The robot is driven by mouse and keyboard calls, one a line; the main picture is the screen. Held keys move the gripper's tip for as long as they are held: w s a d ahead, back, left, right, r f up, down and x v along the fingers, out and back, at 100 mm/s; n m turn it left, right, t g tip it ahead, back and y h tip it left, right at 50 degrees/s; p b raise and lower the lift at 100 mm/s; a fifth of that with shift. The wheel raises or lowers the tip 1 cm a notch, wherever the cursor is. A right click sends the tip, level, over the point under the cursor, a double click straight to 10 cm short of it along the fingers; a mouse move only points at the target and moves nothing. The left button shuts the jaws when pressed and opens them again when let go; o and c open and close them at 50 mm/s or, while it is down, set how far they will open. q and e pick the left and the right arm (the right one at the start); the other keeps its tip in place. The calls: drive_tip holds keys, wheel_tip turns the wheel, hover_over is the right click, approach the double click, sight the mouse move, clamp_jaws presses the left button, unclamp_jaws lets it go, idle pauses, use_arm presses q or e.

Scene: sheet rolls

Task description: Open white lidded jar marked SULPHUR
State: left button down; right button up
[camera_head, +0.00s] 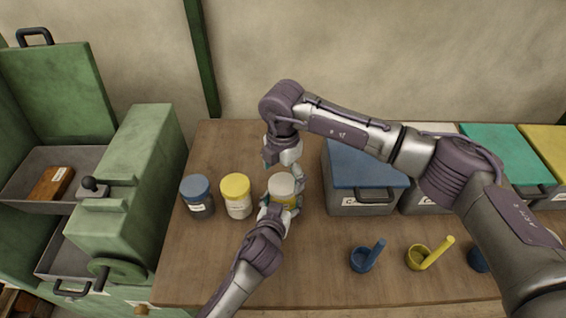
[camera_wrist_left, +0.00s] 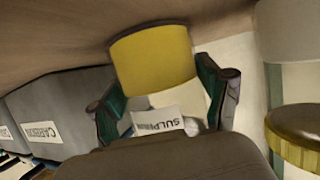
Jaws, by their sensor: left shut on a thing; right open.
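The jar marked SULPHUR (camera_head: 281,184) has a white lid and a yellow body and stands upright on the table. In the left wrist view the jar (camera_wrist_left: 152,57) appears inverted, with its SULPHUR label upside down. My left gripper (camera_head: 277,207) is shut on the jar, coming from the front; its dark green fingers (camera_wrist_left: 165,100) show on both sides of it. My right gripper (camera_head: 286,158) is open, just above and behind the white lid. I cannot tell whether it touches the lid.
A yellow-lidded white jar (camera_head: 236,194) and a blue-lidded dark jar (camera_head: 197,197) stand to the left. A blue-lidded grey box (camera_head: 362,169) is close on the right. Blue (camera_head: 363,259) and yellow (camera_head: 417,257) scoops lie in front right. A green machine (camera_head: 130,180) stands left.

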sight(283, 186)
drive_tip(key=shift+f, duration=1.25)
